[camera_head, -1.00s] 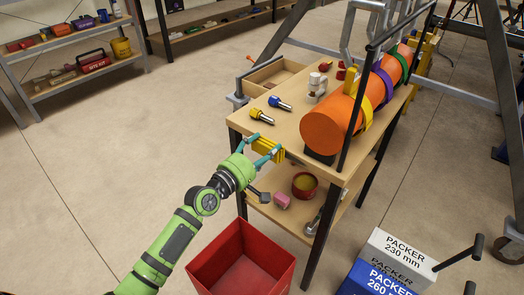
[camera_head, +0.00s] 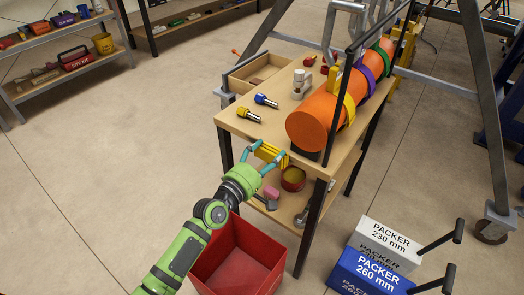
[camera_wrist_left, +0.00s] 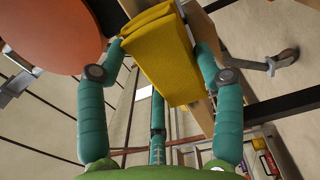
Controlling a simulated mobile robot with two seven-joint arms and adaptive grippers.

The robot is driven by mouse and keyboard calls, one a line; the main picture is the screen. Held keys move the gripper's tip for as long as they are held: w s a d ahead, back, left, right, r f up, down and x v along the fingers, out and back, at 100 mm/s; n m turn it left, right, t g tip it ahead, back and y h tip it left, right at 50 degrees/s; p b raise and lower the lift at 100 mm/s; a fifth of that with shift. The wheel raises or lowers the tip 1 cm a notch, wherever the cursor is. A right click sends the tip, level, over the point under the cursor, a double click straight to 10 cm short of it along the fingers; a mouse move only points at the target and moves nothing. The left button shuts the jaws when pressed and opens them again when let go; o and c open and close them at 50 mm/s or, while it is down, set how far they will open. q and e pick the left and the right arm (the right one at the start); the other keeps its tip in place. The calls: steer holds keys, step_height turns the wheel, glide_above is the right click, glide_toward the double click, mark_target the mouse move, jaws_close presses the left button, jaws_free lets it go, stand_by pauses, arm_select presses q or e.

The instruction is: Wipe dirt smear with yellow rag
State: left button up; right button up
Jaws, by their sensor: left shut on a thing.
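My left gripper (camera_head: 265,155) is shut on the yellow rag (camera_head: 272,154), which looks like a folded pad. It holds the rag beside the front edge of the wooden table (camera_head: 239,128), near the orange pipe's near end. I cannot make out a dirt smear. My right gripper is not in view.
A blue-headed bolt (camera_head: 265,100), a yellow-headed bolt (camera_head: 248,114) and a white fitting (camera_head: 301,84) are on the tabletop. A red bin (camera_head: 238,258) stands below my arm. Packer boxes (camera_head: 385,245) sit on the floor at right. A dark upright post (camera_head: 345,90) rises by the pipe.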

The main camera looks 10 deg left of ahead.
mark_target(258, 149)
arm_select(q)
steer(key=shift+w+a+b, duration=0.4)
steer(key=shift+a+b, duration=0.1)
steer(key=shift+a, duration=0.3)
steer(key=shift+w+a+r, duration=0.1)
steer(key=shift+w+a, duration=0.05)
steer(key=shift+a, duration=0.25)
steer(key=shift+w+a+r, duration=0.1)
steer(key=shift+w+a, duration=0.05)
steer(key=shift+a, duration=0.25)
steer(key=shift+s+d+f+p, duration=0.15)
steer(key=shift+s+d+p, duration=0.2)
steer(key=shift+d, duration=0.55)
steer(key=shift+s+d+p, duration=0.35)
steer(key=shift+d+p, duration=0.2)
steer(key=shift+d, duration=0.35)
steer(key=shift+s+d, duration=0.2)
steer(key=shift+d, duration=0.25)
steer(key=shift+w+a+b, duration=0.3)
steer(key=shift+a, duration=0.45)
steer(key=shift+w+a+b, duration=0.3)
steer(key=shift+a, duration=0.45)
steer(key=a+b, duration=0.1)
steer(key=w+a+b, duration=0.1)
steer(key=a, duration=0.1)
steer(key=shift+w+a, duration=0.1)
steer(key=shift+a, duration=0.05)
